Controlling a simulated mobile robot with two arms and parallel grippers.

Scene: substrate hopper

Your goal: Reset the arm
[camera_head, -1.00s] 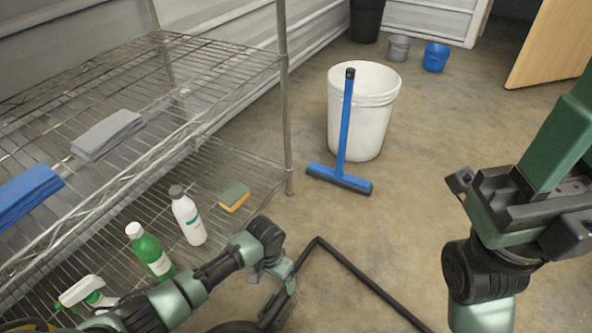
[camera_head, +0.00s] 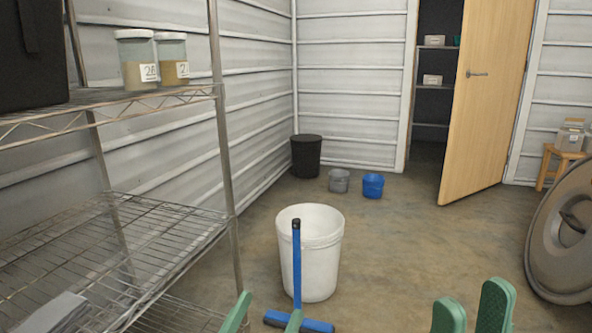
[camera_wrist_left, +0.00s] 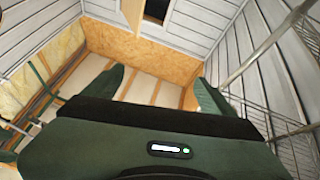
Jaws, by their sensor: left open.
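My left gripper (camera_head: 266,316) shows at the bottom edge of the head view as two green fingertips, apart and empty, in front of the blue squeegee. In the left wrist view its two fingers (camera_wrist_left: 159,90) stand apart with nothing between them, pointing up toward the ceiling boards. My right gripper (camera_head: 473,308) shows at the bottom right as two green fingertips with a small gap between them and nothing held. Both arms below the fingers are out of the head view.
A wire shelf (camera_head: 150,215) stands at the left, with two labelled jars (camera_head: 138,60) on its upper level. A white bucket (camera_head: 318,270) stands on the floor behind the blue squeegee (camera_head: 297,265). A large round grey lid (camera_head: 565,235) is at the right.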

